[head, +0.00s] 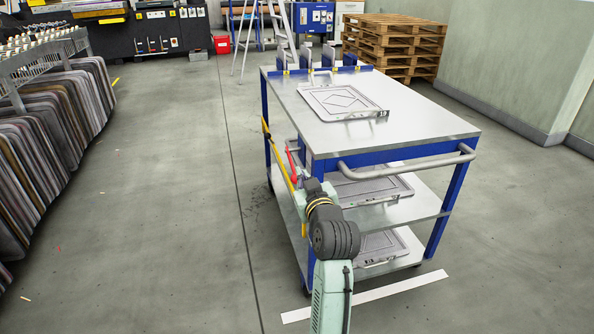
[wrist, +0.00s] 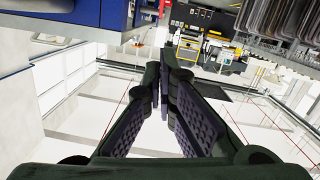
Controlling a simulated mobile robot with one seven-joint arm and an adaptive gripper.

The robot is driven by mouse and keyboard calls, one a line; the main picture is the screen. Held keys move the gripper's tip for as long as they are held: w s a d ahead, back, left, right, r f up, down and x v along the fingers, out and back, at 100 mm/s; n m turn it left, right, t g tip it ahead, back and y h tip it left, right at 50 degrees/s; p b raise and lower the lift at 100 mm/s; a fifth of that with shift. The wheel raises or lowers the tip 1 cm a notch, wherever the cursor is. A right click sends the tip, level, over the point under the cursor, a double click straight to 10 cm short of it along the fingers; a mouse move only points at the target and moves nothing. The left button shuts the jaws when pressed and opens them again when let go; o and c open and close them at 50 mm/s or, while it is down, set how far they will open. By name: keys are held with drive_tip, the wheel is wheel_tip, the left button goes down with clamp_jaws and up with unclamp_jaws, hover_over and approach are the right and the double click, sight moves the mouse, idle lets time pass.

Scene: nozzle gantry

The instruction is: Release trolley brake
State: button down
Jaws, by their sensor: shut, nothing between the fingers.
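The trolley (head: 440,123) has a blue frame, steel shelves and a grey push handle (head: 410,160). A long yellow bar (head: 281,152) slants along its left side. A red lever-like part (head: 291,165) sits beside the bar near the front left corner. I cannot tell for sure which part is the brake. My gripper (wrist: 165,72) is shut and empty in the wrist view, its dark padded fingers meeting at the tips. In the head view my wrist is close to the lower end of the yellow bar and red part; the fingers are not clearly seen there.
Flat grey framed plates (head: 341,101) lie on the trolley's shelves. A rack of dark panels (head: 50,140) stands at the left, with clear floor between. Pallets (head: 395,48) and a stepladder (head: 282,35) are behind. A white strip (head: 370,294) marks the floor in front.

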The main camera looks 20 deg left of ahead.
drive_tip(key=w+a+f+p, duration=0.2)
drive_tip(key=w+a+f, duration=0.3)
drive_tip(key=w, duration=0.4)
drive_tip(key=shift+w, duration=0.15)
drive_tip(key=shift+f, duration=0.2)
idle(0.4)
drive_tip(key=shift+f+t+b, duration=0.25)
drive_tip(key=shift+t+b, duration=0.05)
drive_tip(key=shift+b, duration=0.75)
drive_tip(key=shift+f+b, duration=0.3)
drive_tip(key=shift+b, duration=0.6)
